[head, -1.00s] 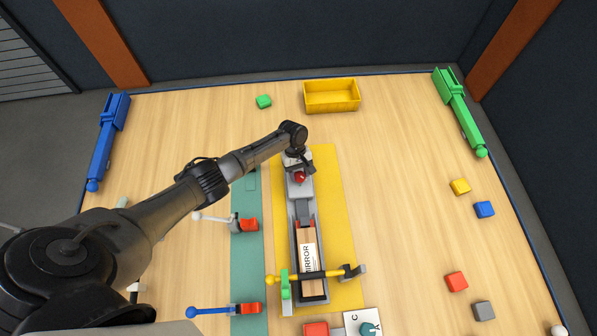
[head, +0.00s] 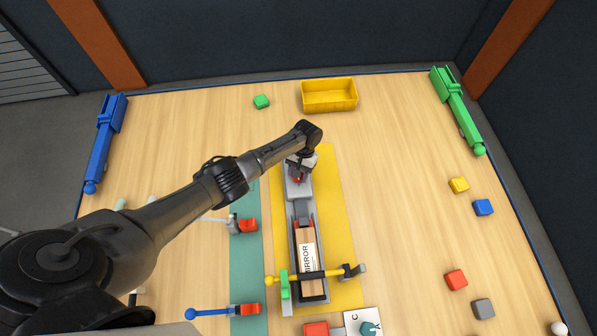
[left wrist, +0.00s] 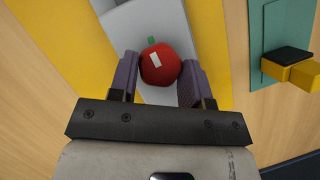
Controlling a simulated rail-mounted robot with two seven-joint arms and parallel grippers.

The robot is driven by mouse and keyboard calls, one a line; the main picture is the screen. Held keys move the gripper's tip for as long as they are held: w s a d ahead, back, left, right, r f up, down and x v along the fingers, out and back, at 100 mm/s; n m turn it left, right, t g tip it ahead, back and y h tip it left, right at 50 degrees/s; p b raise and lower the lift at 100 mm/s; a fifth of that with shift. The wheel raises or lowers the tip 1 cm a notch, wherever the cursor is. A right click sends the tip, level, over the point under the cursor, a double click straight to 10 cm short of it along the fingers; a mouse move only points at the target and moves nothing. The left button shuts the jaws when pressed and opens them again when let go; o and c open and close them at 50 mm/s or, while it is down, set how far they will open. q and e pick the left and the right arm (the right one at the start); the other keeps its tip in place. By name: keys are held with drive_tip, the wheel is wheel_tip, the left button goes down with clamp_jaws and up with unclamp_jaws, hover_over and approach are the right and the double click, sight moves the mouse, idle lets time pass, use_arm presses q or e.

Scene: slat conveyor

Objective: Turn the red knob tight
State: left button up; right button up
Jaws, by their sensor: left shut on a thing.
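The red knob (left wrist: 160,65) shows in the left wrist view, with a white mark on its top and a small green mark beside it. It sits on the grey block (left wrist: 140,25) of the fixture. My left gripper (left wrist: 158,78) has one finger on each side of the knob and is shut on it. In the head view the left gripper (head: 298,172) is over the far end of the grey fixture (head: 298,188), and the knob is mostly hidden there. My right gripper is not in view.
A channel holds a wooden block labelled MIRROR (head: 308,255), crossed by a yellow-handled bar (head: 315,275). A red-handled lever (head: 243,225) and a blue-handled lever (head: 210,312) stand left. A yellow bin (head: 330,95) is behind. Loose blocks lie right.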

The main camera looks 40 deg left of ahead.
use_arm(q)
drive_tip(key=shift+m, duration=0.4)
drive_tip(key=o, duration=0.9)
drive_tip(key=shift+r, duration=0.1)
drive_tip(key=v, duration=1.3)
drive_tip(key=shift+w+d+r+p, duration=0.15)
drive_tip(key=shift+r+p, duration=0.15)
drive_tip(key=shift+p, duration=0.05)
